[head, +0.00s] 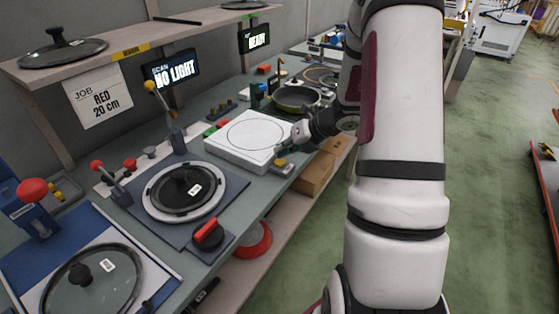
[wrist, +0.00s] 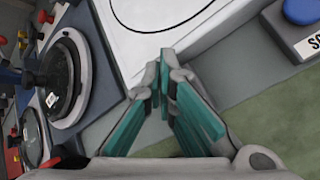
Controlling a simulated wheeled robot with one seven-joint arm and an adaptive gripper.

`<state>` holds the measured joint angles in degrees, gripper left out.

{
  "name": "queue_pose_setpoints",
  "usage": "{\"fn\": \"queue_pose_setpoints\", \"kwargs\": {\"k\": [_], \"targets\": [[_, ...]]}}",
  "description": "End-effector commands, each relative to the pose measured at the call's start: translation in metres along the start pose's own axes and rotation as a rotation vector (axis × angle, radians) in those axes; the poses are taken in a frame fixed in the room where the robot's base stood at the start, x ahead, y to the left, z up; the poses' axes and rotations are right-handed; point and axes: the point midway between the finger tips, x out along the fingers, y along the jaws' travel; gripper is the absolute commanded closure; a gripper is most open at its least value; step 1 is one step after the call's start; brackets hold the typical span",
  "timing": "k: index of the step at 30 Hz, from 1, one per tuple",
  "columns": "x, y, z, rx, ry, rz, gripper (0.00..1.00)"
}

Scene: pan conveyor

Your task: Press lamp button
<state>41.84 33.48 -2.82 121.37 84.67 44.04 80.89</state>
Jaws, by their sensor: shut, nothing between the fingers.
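The white flat box (head: 245,137) with a circle drawn on its top lies on the bench; its corner also shows in the wrist view (wrist: 135,60). No label reading lamp is legible, so I cannot tell for sure which button is the lamp's.
Left of the box is a black-lidded round fixture (head: 187,190) with levers. A blue button (wrist: 303,10) shows at the wrist view's upper right. A pan (head: 297,97) stands behind my gripper.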

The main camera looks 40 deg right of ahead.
Motion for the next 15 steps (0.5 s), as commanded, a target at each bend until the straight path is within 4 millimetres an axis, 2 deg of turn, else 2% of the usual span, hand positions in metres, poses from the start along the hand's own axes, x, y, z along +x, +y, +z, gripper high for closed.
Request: {"fn": "queue_pose_setpoints", "kwargs": {"k": [15], "targets": [[0.0051,-0.0039,-0.0040,0.001,0.000,0.000,1.00]]}}
